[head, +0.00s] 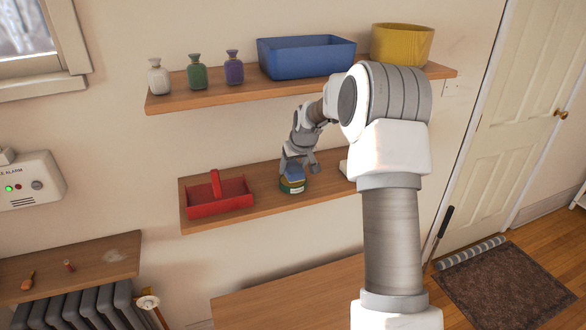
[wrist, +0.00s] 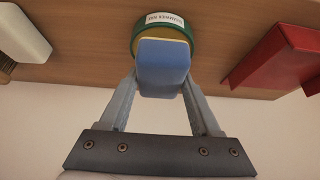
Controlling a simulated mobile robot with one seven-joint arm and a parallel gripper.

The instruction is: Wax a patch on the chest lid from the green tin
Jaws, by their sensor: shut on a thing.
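The green tin (head: 292,187) stands on the lower wall shelf. It also shows at the top of the wrist view, with a green rim (wrist: 137,32) and a pale label. My gripper (head: 297,165) is shut on a blue block (wrist: 162,65), held between both fingers in the wrist view. The block (head: 292,171) is right at the tin's top, over a yellow area; whether it touches is hard to tell. A flat wooden top (head: 300,293), perhaps the chest lid, shows low in the head view, partly behind my arm.
A red carrier (head: 218,197) with a handle stands left of the tin. A white object (wrist: 22,35) is on its other side. The upper shelf (head: 210,100) holds three bottles, a blue bin (head: 305,60) and a yellow tub (head: 402,45). A radiator and small wooden shelf are lower left.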

